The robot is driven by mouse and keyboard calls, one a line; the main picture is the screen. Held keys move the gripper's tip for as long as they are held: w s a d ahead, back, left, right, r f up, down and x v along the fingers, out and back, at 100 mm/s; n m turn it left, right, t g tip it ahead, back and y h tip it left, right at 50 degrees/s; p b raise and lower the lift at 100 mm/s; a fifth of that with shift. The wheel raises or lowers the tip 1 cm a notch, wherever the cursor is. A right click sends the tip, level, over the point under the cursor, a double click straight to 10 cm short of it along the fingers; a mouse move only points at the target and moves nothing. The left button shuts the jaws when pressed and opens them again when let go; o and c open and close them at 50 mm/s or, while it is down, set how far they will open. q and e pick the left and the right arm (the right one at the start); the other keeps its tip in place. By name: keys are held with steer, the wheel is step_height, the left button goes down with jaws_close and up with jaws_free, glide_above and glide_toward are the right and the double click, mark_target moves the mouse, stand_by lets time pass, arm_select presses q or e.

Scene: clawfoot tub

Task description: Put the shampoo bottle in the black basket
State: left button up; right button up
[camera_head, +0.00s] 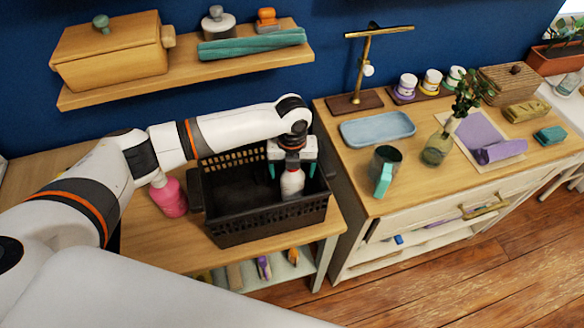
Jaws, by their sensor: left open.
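The black basket (266,228) stands on the low wooden table, with slatted walls and an open top. My left gripper (292,172) points down over the right part of the basket, its teal fingers open. A white bottle with a reddish top (292,184) stands upright between the fingers, inside the basket outline. Whether the fingers touch it, and its base, I cannot tell. A pink bottle (169,196) stands on the table left of the basket, partly covered by my left arm. Which bottle is the shampoo is not readable. My right gripper is not in view.
A shelf (200,72) with a wooden box hangs on the wall behind my left arm. The cabinet (420,190) to the right holds a blue tray (377,128), a dark cup (385,160), a vase (438,147) and a brass stand (362,75). The low table is bare in front of the pink bottle.

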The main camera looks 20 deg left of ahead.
arm_select(q)
steer(key=shift+r+p, duration=3)
steer(key=shift+r, duration=0.2)
steer(key=shift+r+p, duration=0.3)
steer(key=shift+r, duration=0.7)
steer(key=shift+w+r, duration=0.1)
steer(key=shift+r, duration=0.45)
step_height(320, 180, up, 11)
steer(key=b, duration=0.3)
